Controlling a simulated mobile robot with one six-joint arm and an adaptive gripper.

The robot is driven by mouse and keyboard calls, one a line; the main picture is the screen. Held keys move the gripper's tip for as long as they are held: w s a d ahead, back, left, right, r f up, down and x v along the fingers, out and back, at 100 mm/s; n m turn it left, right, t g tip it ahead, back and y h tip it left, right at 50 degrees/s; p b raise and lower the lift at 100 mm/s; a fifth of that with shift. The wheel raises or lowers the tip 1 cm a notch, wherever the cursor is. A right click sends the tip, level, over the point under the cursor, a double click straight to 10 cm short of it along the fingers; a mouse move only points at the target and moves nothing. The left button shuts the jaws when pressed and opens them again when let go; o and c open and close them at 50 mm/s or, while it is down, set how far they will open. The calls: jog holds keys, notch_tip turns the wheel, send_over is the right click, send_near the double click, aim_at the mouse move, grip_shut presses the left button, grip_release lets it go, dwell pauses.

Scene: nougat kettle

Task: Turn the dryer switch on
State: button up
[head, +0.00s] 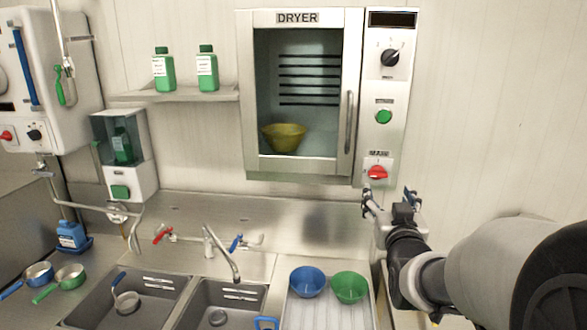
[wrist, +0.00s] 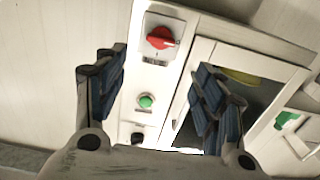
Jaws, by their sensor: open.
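The dryer (head: 254,100) is a wall-mounted cabinet with a glass door and a control panel on its right side. Its red rotary switch (head: 377,172) sits at the bottom of that panel, under a small label. In the wrist view the red switch (wrist: 160,38) lies ahead, between and beyond the fingers, with its pointer toward the right. My gripper (head: 388,199) is open and empty, just below the red switch and apart from it. In the wrist view its two blue-padded fingers (wrist: 155,95) stand wide apart.
A green button (head: 383,116) and a black knob (head: 390,57) sit higher on the panel. A yellow bowl (head: 284,137) is inside the dryer. Below are a blue bowl (head: 307,281), a green bowl (head: 349,287) and the sink tap (head: 222,255). The wall to the right is bare.

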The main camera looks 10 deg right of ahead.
aim_at(379, 175)
jog(key=p+x, duration=0.2)
jog(key=x, duration=1)
jog(key=shift+w+d, duration=0.1)
jog(key=shift+w, duration=0.2)
jog(key=shift+c, duration=0.5)
jog(key=c, duration=1)
